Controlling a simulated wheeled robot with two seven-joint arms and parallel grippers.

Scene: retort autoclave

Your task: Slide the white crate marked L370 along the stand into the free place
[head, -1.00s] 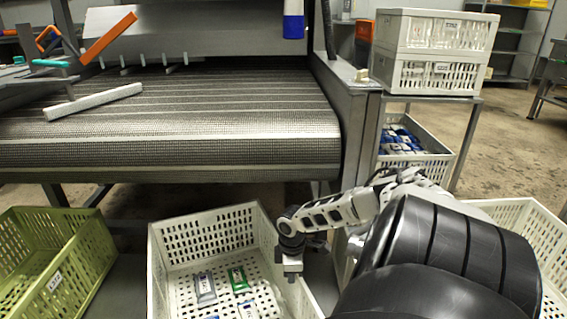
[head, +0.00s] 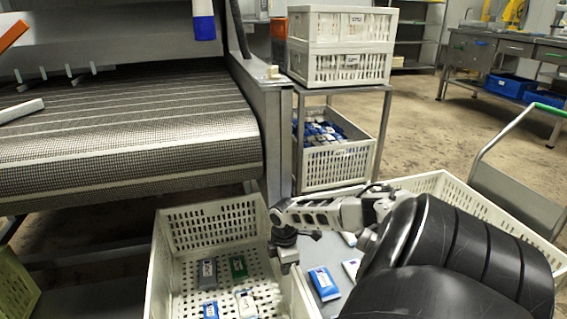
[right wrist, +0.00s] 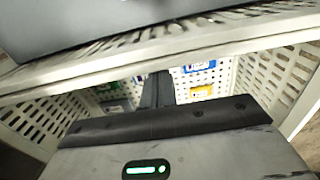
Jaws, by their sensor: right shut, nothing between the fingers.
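A white slotted crate (head: 205,222) with a few packets in it stands low in front of the conveyor. I cannot read a mark L370 on it. In the right wrist view the dark fingers (right wrist: 157,90) point toward the pale rim (right wrist: 120,72) of a white crate, with packets beyond. My left gripper is out of view.
A green crate (head: 14,290) is at the lower left, with a gap before the white crate. Another white crate (head: 450,185) is at the right, partly behind my arm. The conveyor (head: 130,135) and a rack with stacked white crates (head: 340,68) stand behind.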

